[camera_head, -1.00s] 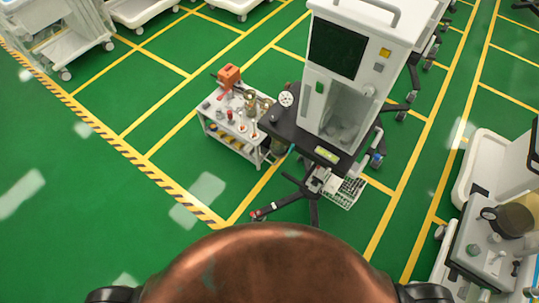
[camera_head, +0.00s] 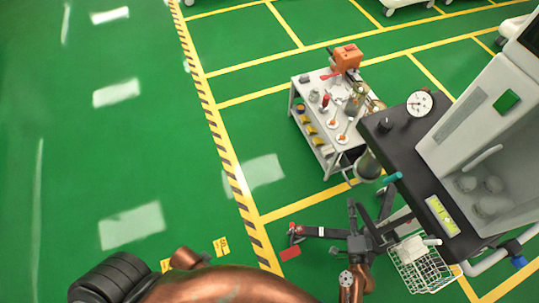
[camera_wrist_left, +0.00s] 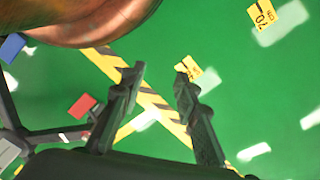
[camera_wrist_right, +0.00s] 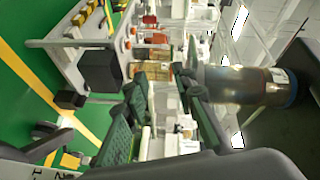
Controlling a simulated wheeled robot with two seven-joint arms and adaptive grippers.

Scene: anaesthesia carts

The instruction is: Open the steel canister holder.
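The steel canister (camera_head: 368,166) hangs beside the front left corner of the white machine's black worktop in the head view. It also shows in the right wrist view (camera_wrist_right: 240,86) as a shiny brownish cylinder with a pale label. The holder around it is too dark to make out clearly; I cannot tell whether it is open. My right gripper (camera_head: 369,203) is just below the canister in the head view. In the right wrist view its fingers (camera_wrist_right: 158,74) are apart with nothing held, and the canister lies right of them. My left gripper (camera_wrist_left: 160,80) is open and empty above the floor.
The white machine (camera_head: 490,140) with its black worktop (camera_head: 405,150) stands at the right. A teal-ended handle (camera_head: 392,178) sticks out by the canister. A small trolley (camera_head: 325,125) with several items stands behind. A wire basket (camera_head: 418,268) hangs low. The left floor is clear.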

